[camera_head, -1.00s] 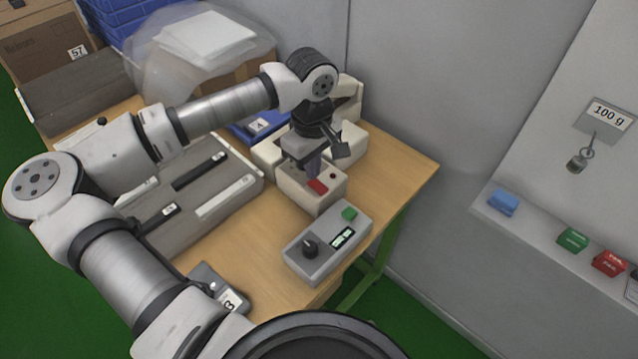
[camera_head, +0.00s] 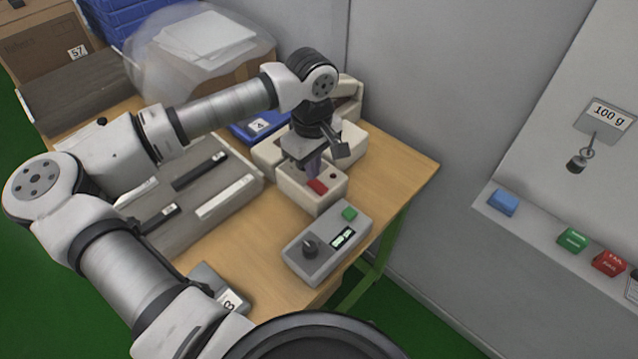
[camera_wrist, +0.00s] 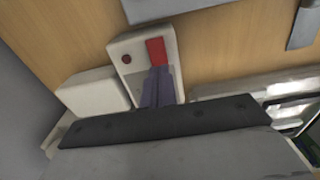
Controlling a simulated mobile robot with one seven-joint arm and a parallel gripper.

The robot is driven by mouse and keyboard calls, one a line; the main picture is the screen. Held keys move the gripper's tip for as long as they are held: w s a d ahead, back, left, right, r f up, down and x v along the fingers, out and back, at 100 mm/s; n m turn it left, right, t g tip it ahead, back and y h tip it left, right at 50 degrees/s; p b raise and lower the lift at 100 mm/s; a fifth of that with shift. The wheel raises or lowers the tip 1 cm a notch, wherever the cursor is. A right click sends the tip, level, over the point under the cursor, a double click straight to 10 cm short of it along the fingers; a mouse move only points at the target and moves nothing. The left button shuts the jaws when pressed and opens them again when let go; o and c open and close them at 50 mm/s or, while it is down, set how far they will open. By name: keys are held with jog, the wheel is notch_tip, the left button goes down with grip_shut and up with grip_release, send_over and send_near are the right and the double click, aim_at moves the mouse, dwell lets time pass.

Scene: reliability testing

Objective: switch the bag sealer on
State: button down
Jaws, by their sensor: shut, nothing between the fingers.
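The bag sealer (camera_head: 314,201) is a cream machine near the back right of the wooden table. A red rocker switch (camera_head: 318,187) and a small dark red round lamp (camera_head: 334,176) are on its front box. My gripper (camera_head: 313,171) points down over this box, shut and empty, with its fingertips right beside the red switch. In the wrist view, the shut fingers (camera_wrist: 158,88) reach onto the box top at the near end of the red switch (camera_wrist: 156,51). The lamp (camera_wrist: 126,59) looks dark. I cannot tell whether the fingertips touch the switch.
A grey box with a black knob, display and green button (camera_head: 329,243) stands just in front of the sealer. A grey tray with dark and white bars (camera_head: 160,235) lies left. A blue bin (camera_head: 250,131) is behind. A grey wall (camera_head: 420,110) closes the back right.

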jog(key=shift+f+b, duration=1)
jog(key=shift+b, duration=0.1)
dwell(0.6)
jog(key=shift+r, duration=0.15)
jog(key=shift+r+p, duration=1.5)
jog(key=shift+r, duration=1.9)
